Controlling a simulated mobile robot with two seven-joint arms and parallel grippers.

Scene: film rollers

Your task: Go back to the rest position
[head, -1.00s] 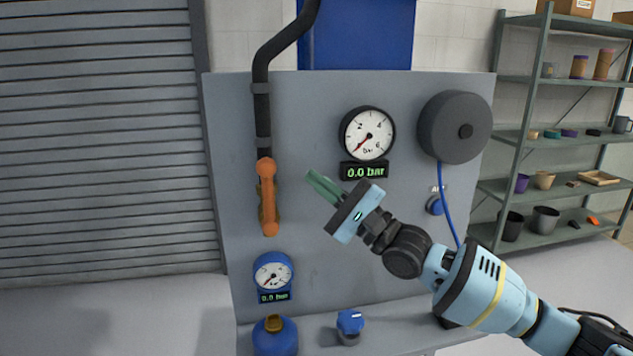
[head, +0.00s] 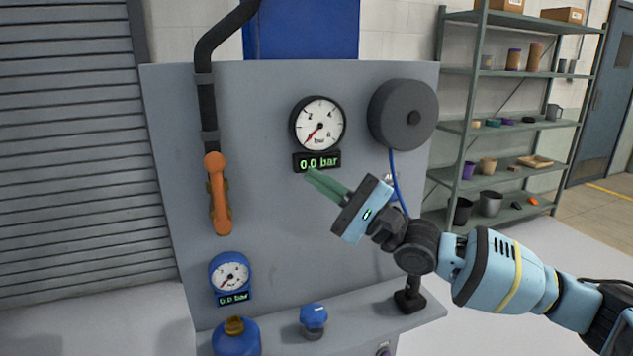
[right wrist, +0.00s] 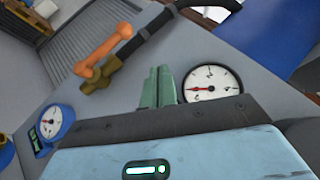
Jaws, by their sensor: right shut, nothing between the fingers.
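My right gripper (head: 316,181) is shut and empty, with its green fingers together. It hangs in front of the grey panel (head: 265,215), just below the upper gauge's 0.0 bar display (head: 317,162). In the right wrist view the green fingers (right wrist: 157,88) stand side by side, with the white gauge (right wrist: 212,84) beyond them. The orange valve handle (head: 217,195) points down along the black pipe, left of the gripper and apart from it. It also shows in the right wrist view (right wrist: 103,50). My left gripper is out of view.
A blue gauge (head: 230,278) reads 0.0 bar above a blue bottle (head: 236,338). A blue knob (head: 313,318) sits on the ledge. A grey hose reel (head: 403,115) is upper right on the panel. Shelves (head: 510,125) stand behind right; a roller shutter (head: 70,150) is left.

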